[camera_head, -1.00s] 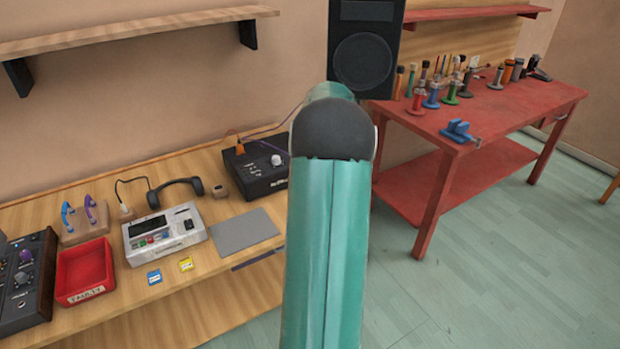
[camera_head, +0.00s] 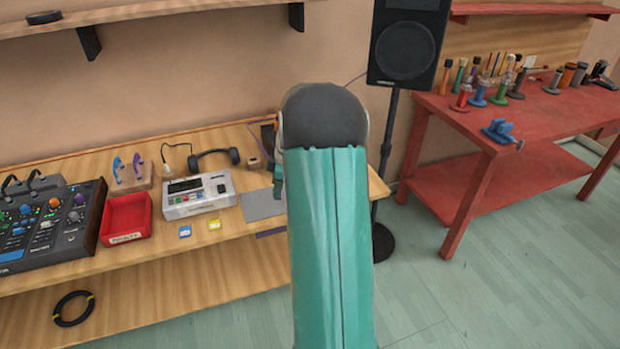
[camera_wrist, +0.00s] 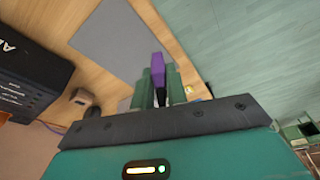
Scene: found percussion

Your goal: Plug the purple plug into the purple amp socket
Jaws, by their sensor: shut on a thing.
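My gripper (camera_wrist: 159,78) is shut on the purple plug (camera_wrist: 158,66), which sticks out between the green fingers in the wrist view. Wood bench top and a grey mat lie behind it. The black amp (camera_wrist: 28,80) is at the left of the wrist view, apart from the plug. In the head view my arm hides most of the amp, with only a dark sliver (camera_head: 268,138) showing. The gripper and plug are largely hidden there too. I cannot make out the purple socket in either view.
The grey mat (camera_head: 262,205) lies on the bench beside a white drum machine (camera_head: 197,196) and a red tray (camera_head: 126,217). A mixer (camera_head: 45,225) stands at left. A speaker (camera_head: 408,42) on a stand and a red table (camera_head: 450,115) are at right.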

